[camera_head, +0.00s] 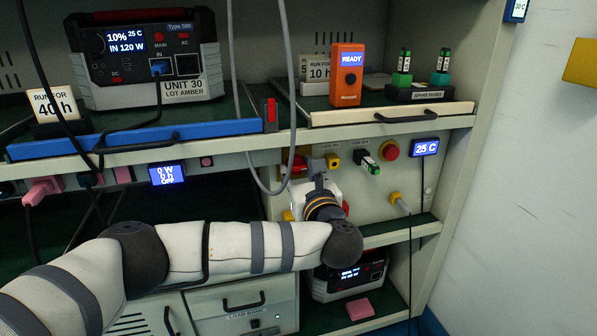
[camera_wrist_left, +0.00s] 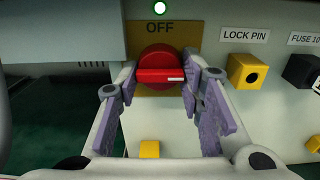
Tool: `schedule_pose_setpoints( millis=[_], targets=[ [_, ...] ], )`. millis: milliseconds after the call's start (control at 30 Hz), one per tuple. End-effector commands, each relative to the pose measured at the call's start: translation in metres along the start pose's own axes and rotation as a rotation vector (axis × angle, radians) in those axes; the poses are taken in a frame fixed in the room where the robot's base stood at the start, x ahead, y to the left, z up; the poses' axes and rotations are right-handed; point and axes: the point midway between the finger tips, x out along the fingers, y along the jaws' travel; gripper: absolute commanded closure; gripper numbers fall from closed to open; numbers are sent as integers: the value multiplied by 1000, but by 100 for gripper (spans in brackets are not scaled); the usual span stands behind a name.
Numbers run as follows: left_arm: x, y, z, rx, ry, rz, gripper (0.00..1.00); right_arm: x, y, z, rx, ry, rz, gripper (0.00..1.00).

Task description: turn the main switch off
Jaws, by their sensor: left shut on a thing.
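The main switch is a red rotary knob (camera_wrist_left: 158,62) on a yellow plate (camera_wrist_left: 188,38) marked OFF, seen in the left wrist view. Its raised bar lies level, with a white mark toward its right end. In the head view the red switch (camera_head: 297,164) is partly hidden behind my left gripper (camera_head: 313,172). In the left wrist view the purple-padded fingers of my left gripper (camera_wrist_left: 161,82) stand on either side of the knob's bar, shut on it. My right gripper is not in view.
Right of the switch are a yellow lock pin (camera_wrist_left: 247,71), a black fuse holder (camera_wrist_left: 300,70), a red button (camera_head: 390,149) and a 25 C display (camera_head: 425,147). A grey cable (camera_head: 290,100) hangs before the panel. An orange READY meter (camera_head: 347,76) stands on the shelf above.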

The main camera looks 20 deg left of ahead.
Motion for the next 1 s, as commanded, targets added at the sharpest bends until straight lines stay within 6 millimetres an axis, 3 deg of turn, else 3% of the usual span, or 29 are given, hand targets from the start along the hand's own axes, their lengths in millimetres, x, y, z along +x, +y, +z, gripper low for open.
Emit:
schedule_pose_setpoints(
  millis=[367,1000],
  targets=[
    [0,-1,-6,-173,4,0,93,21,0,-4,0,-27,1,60],
    [0,-2,-8,-775,6,1,93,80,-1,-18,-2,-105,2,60]
  ],
)
